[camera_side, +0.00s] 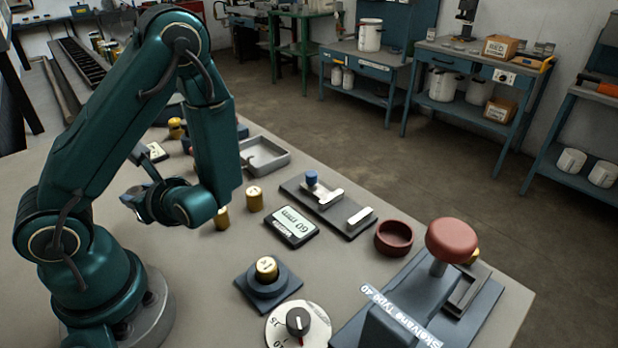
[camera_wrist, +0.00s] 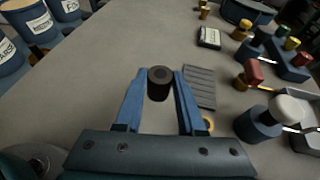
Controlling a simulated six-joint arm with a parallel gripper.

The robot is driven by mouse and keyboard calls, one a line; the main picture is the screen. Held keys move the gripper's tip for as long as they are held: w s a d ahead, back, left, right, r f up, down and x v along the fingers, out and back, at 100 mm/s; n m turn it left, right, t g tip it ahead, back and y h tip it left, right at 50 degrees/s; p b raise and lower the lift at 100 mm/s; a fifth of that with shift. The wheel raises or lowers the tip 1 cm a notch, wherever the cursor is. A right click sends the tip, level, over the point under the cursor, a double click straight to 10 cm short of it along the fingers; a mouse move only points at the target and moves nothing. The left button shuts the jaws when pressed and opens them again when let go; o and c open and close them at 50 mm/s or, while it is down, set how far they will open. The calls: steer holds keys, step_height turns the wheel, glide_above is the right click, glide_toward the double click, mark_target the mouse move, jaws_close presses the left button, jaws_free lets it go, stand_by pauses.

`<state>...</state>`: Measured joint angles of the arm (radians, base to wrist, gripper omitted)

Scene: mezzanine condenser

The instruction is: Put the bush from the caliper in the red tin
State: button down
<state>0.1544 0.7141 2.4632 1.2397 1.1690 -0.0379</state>
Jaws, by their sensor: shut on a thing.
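My gripper (camera_wrist: 160,76) has its two blue fingers on either side of a dark cylinder with a brownish ring top, apparently the bush (camera_wrist: 160,90), and is shut on it. In the side view my gripper (camera_side: 132,197) is at the left above the bench, partly hidden by my wrist; the bush cannot be made out there. The red tin (camera_side: 394,238) stands open at the right of the bench, far from my gripper. The caliper (camera_side: 345,222) seems to be the dark plate with pale jaws and a blue knob, left of the tin; no bush shows between its jaws.
A red-knobbed press (camera_side: 451,240) stands right of the tin. A display block (camera_side: 291,227), a dial (camera_side: 298,325) and a brass weight on a dark base (camera_side: 268,283) lie in front. A grey tray (camera_side: 265,157) and brass cylinders (camera_side: 254,198) stand near my arm.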

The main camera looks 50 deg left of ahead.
steer(key=shift+f, duration=2.15)
steer(key=c, duration=0.5)
jaws_free()
steer(key=shift+f, duration=0.1)
